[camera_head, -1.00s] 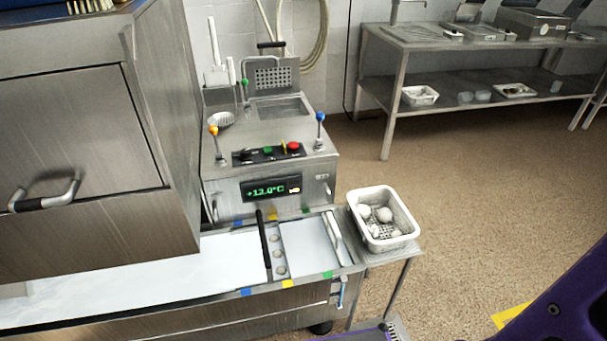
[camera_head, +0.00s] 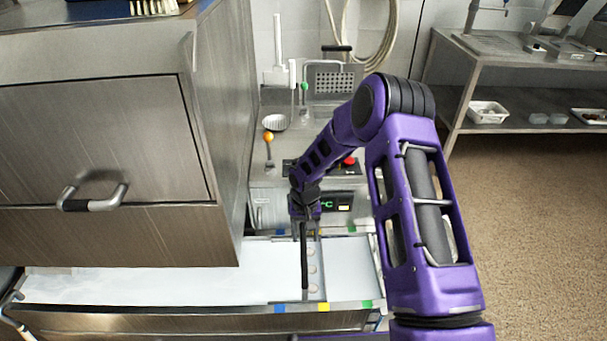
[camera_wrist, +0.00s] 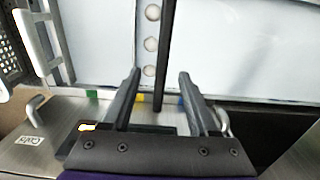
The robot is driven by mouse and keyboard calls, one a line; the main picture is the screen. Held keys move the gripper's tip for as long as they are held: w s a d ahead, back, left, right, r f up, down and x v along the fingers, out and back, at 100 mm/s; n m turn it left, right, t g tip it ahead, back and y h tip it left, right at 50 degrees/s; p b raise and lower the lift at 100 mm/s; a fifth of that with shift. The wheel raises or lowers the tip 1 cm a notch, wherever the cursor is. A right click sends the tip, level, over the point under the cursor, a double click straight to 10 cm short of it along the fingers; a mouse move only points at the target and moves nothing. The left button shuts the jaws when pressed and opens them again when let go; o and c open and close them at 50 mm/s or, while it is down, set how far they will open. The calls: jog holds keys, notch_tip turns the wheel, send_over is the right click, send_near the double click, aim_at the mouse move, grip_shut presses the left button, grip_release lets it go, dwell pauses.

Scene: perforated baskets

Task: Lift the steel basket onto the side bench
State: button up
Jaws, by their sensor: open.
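A perforated steel basket (camera_head: 333,78) with a dark handle hangs upright at the back of the steel machine in the head view. My gripper (camera_head: 304,222) is well in front of it and lower, over the near end of the machine. In the wrist view my gripper (camera_wrist: 160,75) is open, with a long black bar (camera_wrist: 167,40) running between its two fingers; I see no grip on it. The same bar (camera_head: 304,265) lies across the white-topped trough in the head view.
A steel cabinet (camera_head: 100,140) with a bar handle walls off the left. Coloured-knob levers (camera_head: 268,137) stand on the machine. A steel table (camera_head: 490,75) is at the back right, with open floor (camera_head: 530,220) before it. A perforated container (camera_wrist: 12,55) shows at the wrist view's left edge.

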aim_at(305, 252)
jog(key=shift+s, duration=0.2)
jog(key=shift+s+f+b, duration=0.15)
jog(key=shift+f+b, duration=0.15)
jog(key=shift+f, duration=0.05)
jog(key=f+b, duration=0.2)
jog(key=f, duration=0.1)
jog(key=f+b, duration=0.1)
jog(key=f, duration=0.2)
jog(key=f+b, duration=0.2)
jog(key=shift+w+a+f+b, duration=0.1)
jog(key=shift+w+f+b, duration=0.15)
jog(key=shift+f+b, duration=0.15)
jog(key=shift+r, duration=0.1)
jog(key=shift+c, duration=0.3)
grip_shut()
